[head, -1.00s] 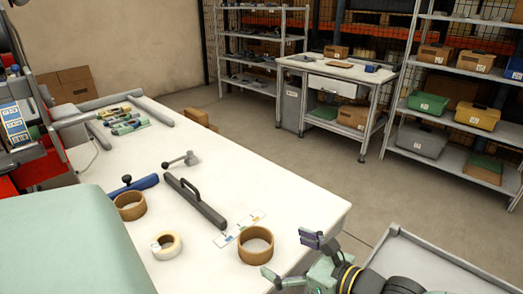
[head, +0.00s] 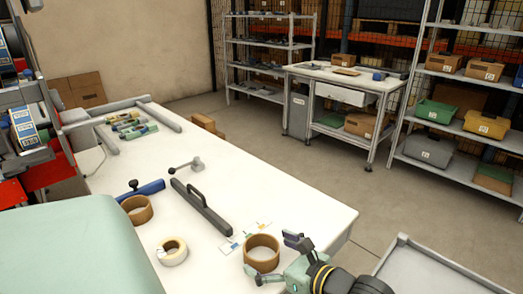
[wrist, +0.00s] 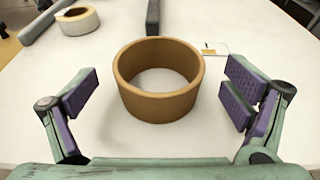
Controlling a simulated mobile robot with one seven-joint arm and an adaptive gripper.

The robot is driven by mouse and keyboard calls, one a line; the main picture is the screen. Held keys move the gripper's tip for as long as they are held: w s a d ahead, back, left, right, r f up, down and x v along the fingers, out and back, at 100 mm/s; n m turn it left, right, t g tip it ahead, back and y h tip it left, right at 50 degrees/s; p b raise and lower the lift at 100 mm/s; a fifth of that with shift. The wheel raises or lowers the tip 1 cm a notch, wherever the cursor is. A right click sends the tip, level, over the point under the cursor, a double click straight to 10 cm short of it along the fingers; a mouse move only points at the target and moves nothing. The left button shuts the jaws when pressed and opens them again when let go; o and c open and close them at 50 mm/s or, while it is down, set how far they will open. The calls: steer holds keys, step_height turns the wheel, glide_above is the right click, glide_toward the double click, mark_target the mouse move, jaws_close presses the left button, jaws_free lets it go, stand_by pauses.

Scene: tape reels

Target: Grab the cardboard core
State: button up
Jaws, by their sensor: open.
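A brown cardboard core (head: 261,262), an open ring standing flat on the white table, is near the table's front right edge. It also shows in the wrist view (wrist: 160,106), centred between my fingers. My gripper (head: 278,260) is open and empty at the core's right side. In the wrist view my gripper (wrist: 160,88) has one finger to each side of the core, with gaps on both sides and no contact seen. A second, similar brown ring (head: 139,216) stands farther left on the table.
A white tape roll (head: 172,252) lies left of the near core. A dark bar with a handle (head: 202,207) lies behind it, with small labels (head: 244,237) beside it. A blue tool (head: 140,191) is farther left. The white table's (head: 270,199) right part is clear.

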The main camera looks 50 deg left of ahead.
steer(key=shift+p+x, duration=0.35)
steer(key=shift+x, duration=1)
steer(key=shift+c, duration=0.4)
steer(key=c, duration=1.2)
steer(key=shift+o, duration=0.2)
